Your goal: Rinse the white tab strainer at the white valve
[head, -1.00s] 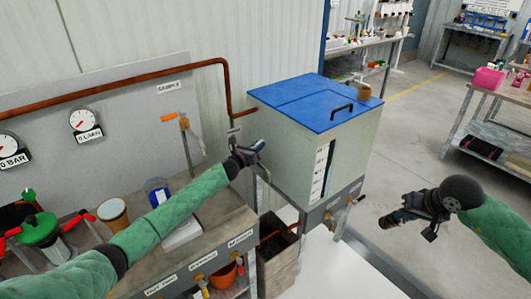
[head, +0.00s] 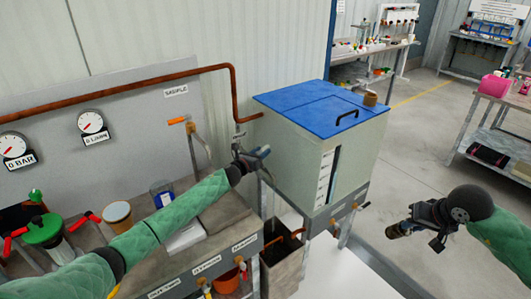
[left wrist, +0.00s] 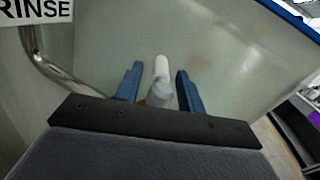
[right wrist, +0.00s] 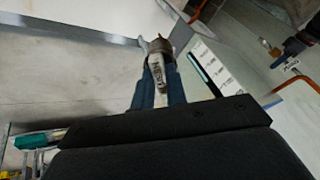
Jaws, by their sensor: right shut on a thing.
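In the right wrist view, my right gripper (right wrist: 159,88) is shut on a strainer. Its white tab (right wrist: 157,68) with dark lettering points back between the fingers, and its grey-brown cup (right wrist: 160,47) sticks out ahead. In the head view, the strainer (head: 396,231) and right gripper (head: 418,220) hang over open floor, right of the tank. My left gripper (head: 254,158) is at the tank's left side. In the left wrist view, its blue fingers (left wrist: 157,85) stand apart, one each side of the white valve handle (left wrist: 161,70), with visible gaps. The valve body is partly hidden.
A RINSE sign (left wrist: 38,10) hangs by a bent metal pipe. The bench (head: 215,250) left holds a green-lidded jar (head: 42,230) and cups. Floor right of the tank is clear.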

